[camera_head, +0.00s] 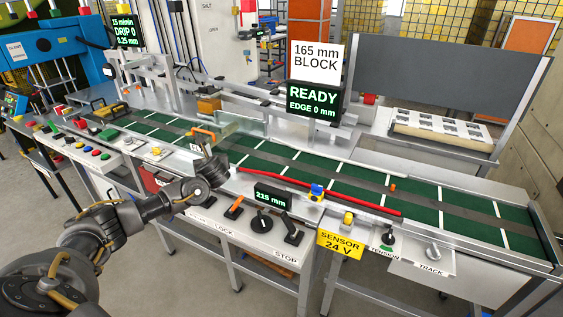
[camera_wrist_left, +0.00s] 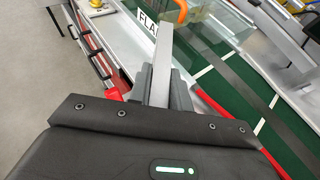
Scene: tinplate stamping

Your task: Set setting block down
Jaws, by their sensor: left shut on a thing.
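My left gripper (camera_head: 208,162) reaches in from the left over the near side of the conveyor in the head view. In the left wrist view the gripper (camera_wrist_left: 164,78) is shut on a grey metal bar, the setting block (camera_wrist_left: 160,60), which sticks out past the fingertips. The block is small and hard to make out in the head view; whether its far end touches anything is unclear. An orange handle (camera_head: 203,132) is just beyond the gripper, beside a clear panel (camera_head: 238,126). The handle also shows at the top of the wrist view (camera_wrist_left: 181,10). My right gripper is not in view.
The green conveyor belt (camera_head: 335,178) runs diagonally, with a red bar (camera_head: 360,200) along its near side. A "215 mm" display (camera_head: 272,198), levers (camera_head: 262,222) and a yellow sensor sign (camera_head: 340,243) stand in front. Signs reading "165 mm BLOCK" (camera_head: 316,57) and "READY" (camera_head: 314,97) stand behind.

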